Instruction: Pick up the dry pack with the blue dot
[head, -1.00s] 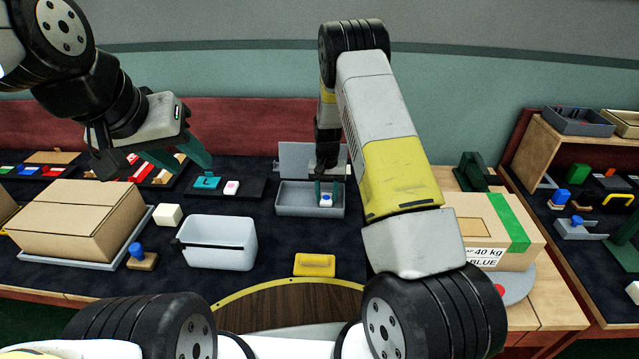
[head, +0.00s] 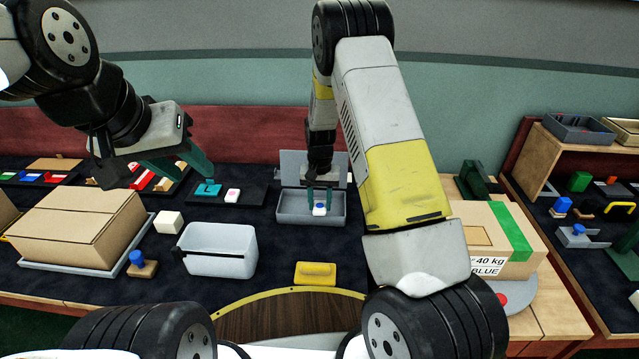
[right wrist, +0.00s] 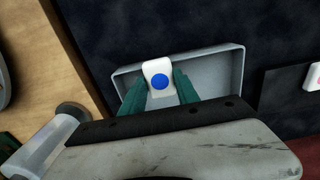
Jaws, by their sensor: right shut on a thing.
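The dry pack with the blue dot (right wrist: 157,69) is a small white block, clear in the right wrist view between the green fingers. In the head view the pack (head: 320,209) shows low between the fingertips, inside or just above the grey open box (head: 291,217). My right gripper (head: 320,200) is shut on the pack; its fingers also show in the right wrist view (right wrist: 159,82). I cannot tell whether the pack touches the box floor. My left gripper (head: 190,172) hangs at the left, apart from the pack, with its fingers apart and nothing seen between them.
A white bin (head: 220,255) and a yellow block (head: 316,273) stand nearer. Cartons (head: 75,225) stand at both sides.

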